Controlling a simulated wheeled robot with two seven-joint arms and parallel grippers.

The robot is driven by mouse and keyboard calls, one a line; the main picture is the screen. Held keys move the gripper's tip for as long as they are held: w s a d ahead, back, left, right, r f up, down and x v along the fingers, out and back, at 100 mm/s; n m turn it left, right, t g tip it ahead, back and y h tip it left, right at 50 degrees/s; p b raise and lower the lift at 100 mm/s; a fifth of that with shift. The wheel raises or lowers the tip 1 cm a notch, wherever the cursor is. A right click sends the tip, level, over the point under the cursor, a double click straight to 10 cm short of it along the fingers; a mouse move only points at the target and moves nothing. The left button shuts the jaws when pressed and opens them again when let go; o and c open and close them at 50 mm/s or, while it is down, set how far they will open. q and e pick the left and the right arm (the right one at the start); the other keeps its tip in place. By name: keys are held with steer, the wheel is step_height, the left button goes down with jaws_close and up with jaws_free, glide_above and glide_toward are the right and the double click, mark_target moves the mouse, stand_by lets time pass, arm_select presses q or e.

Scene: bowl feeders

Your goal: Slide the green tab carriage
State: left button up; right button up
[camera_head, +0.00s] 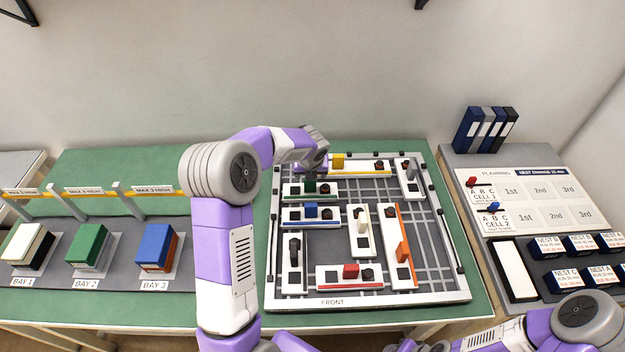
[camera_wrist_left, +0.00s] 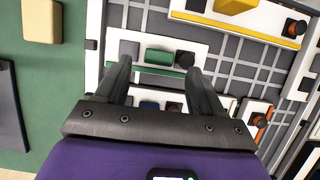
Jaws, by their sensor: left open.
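The green tab carriage (camera_head: 328,196) is a white plate with a green tab (camera_head: 310,187) and a dark knob, lying left of centre toward the back of the slotted board. In the left wrist view the green tab (camera_wrist_left: 159,57) shows just beyond and between the fingertips of my left gripper (camera_wrist_left: 159,67). That gripper is open and empty; its wrist hangs over the back left of the board in the head view. I cannot tell its height above the tab. My right gripper (camera_head: 430,346) is at the bottom edge, partly cut off, away from the board; its jaws are unclear.
The blue (camera_head: 311,210), yellow (camera_head: 338,160), white (camera_head: 362,225), orange (camera_head: 402,252), red (camera_head: 351,271) and black (camera_head: 294,248) tab carriages surround it on the framed board (camera_head: 455,294). Grid lanes are open at the board's right. Bays with coloured blocks stand left; a planning panel (camera_head: 540,185) stands right.

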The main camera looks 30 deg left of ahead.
mark_target(310, 187)
arm_select(q)
steer(key=x, duration=0.5)
steer(key=shift+a+f+b, duration=0.15)
steer(key=shift+f+b, duration=0.25)
steer(key=shift+c, duration=0.5)
